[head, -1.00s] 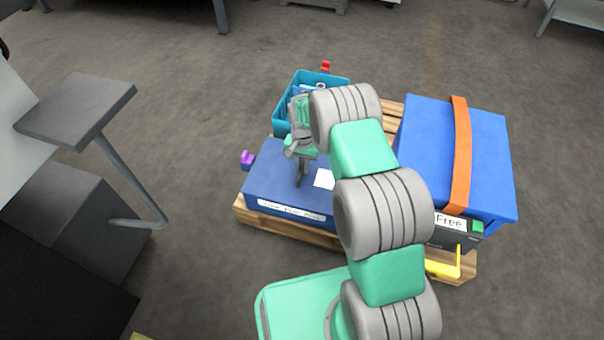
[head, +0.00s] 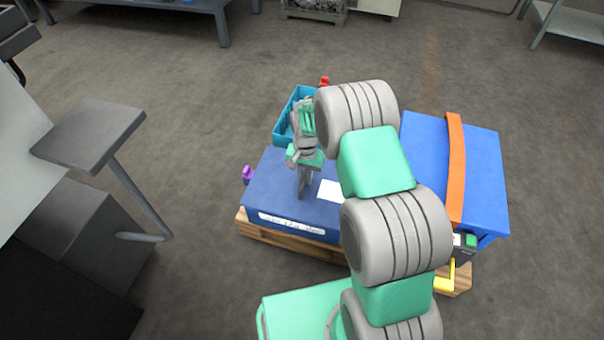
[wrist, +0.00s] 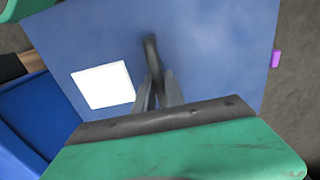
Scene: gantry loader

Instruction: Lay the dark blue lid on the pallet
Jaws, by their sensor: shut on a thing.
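The dark blue lid (head: 262,190) is a broad, box-like piece with a white label on its front side and a white sheet on top. It is level over the near left part of the wooden pallet (head: 290,236); I cannot tell whether it touches the boards. My gripper (head: 304,190) points down at the lid's middle. In the wrist view, my gripper (wrist: 158,98) is shut on the upright handle (wrist: 151,58) of the lid (wrist: 205,60). My arm hides the lid's right end and the pallet's middle.
A bright blue box (head: 425,160) with an orange strap (head: 455,170) stands on the right. A teal bin (head: 283,122) stands behind the lid. A purple piece (head: 247,174) is at its left and a red piece (head: 325,82) behind.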

